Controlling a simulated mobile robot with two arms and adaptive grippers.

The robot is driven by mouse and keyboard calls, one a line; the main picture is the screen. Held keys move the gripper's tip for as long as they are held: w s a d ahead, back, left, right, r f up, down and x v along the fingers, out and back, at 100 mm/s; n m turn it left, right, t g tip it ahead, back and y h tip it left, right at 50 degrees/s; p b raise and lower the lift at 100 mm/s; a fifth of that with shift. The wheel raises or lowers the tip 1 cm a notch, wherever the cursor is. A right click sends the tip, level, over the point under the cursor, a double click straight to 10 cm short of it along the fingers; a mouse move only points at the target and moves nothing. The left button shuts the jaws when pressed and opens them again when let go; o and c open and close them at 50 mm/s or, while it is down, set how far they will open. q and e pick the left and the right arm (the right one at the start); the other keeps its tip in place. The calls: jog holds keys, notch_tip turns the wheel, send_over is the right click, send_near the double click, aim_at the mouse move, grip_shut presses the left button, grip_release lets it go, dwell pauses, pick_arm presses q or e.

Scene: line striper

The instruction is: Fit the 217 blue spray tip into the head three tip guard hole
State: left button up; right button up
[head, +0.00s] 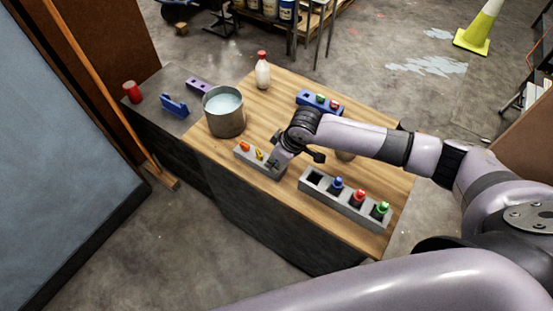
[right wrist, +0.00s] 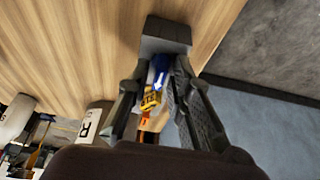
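My right gripper (head: 279,160) points down over the right end of a small grey block (head: 262,168) that holds an orange tip (head: 244,146) and a yellow tip (head: 259,154). In the right wrist view, a blue spray tip (right wrist: 158,68) stands between the fingers of the right gripper (right wrist: 160,72), at the grey block (right wrist: 165,32). The fingers are close to it on both sides; contact is unclear. A longer grey block (head: 347,202) has an empty square hole (head: 315,178) at its left end, then blue, red and green tips. Head numbers are not readable. My left gripper is out of view.
A metal pot (head: 226,118) of pale liquid stands left of the gripper. A blue block (head: 305,97) with green and red tips and a white bottle (head: 262,72) with a red cap stand farther back. The wooden top's front right corner is free.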

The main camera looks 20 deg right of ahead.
grip_shut()
jog(key=shift+r+p, duration=0.65)
jog(key=shift+p, duration=0.25)
dwell(0.4)
jog(key=shift+r+p, duration=1.4)
jog(key=shift+p, duration=0.1)
jog(key=shift+r+p, duration=0.65)
jog(key=shift+r, duration=0.45)
